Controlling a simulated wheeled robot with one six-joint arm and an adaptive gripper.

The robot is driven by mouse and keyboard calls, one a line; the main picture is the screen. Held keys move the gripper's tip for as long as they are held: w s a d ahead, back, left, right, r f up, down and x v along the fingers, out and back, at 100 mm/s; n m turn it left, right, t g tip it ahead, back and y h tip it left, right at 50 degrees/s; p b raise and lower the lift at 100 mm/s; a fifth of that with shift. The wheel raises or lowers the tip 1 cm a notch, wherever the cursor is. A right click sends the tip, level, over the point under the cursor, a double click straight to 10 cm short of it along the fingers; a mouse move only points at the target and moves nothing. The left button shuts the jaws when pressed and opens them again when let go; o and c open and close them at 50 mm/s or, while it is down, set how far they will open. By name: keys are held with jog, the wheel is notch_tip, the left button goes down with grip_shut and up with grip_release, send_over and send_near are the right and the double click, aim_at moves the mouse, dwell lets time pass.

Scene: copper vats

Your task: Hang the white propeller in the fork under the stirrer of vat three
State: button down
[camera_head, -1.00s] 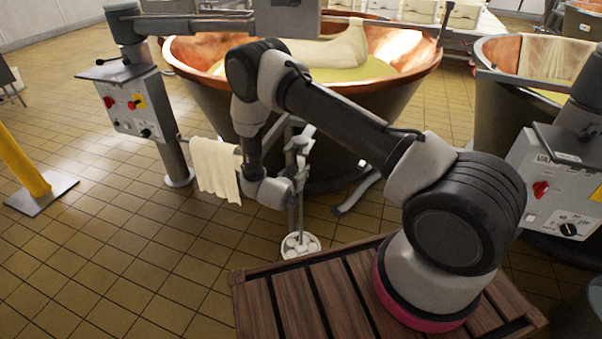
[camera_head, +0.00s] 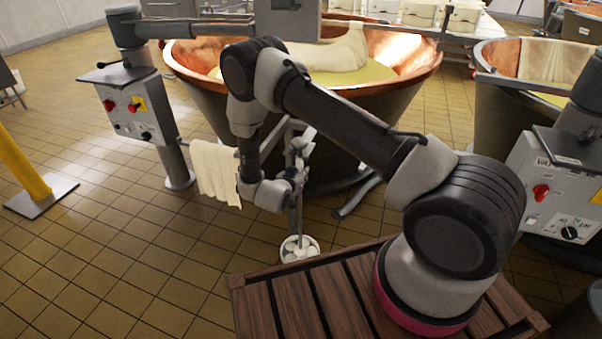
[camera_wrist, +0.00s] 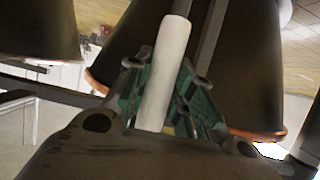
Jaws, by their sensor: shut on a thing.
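The white propeller (camera_head: 299,248) hangs low in the head view, just beyond the wooden slats, at the bottom of a thin upright shaft. My gripper (camera_head: 299,168) is at the upper part of that shaft, in front of the middle copper vat (camera_head: 408,84). In the wrist view my gripper (camera_wrist: 166,82) is shut on a white rod (camera_wrist: 166,68) between its green-lined fingers. The stirrer's arm and box (camera_head: 288,20) stand over the middle vat. I cannot make out the fork, nor which vat is vat three.
A control post (camera_head: 134,108) stands left of the middle vat. A pale cloth (camera_head: 213,172) hangs beside my wrist. Another vat (camera_head: 510,112) and control box (camera_head: 548,180) are at the right. A yellow post (camera_head: 22,163) is far left. The tiled floor at front left is clear.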

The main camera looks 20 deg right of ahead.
jog(key=shift+s+a, duration=0.55)
jog(key=shift+s, duration=0.25)
jog(key=shift+s+a, duration=0.55)
jog(key=shift+s, duration=0.2)
jog(key=shift+s+a, duration=0.55)
jog(key=shift+s, duration=0.25)
jog(key=s+a, duration=0.5)
jog(key=s, duration=0.2)
jog(key=shift+s+a+r, duration=0.15)
jog(key=shift+r, duration=0.25)
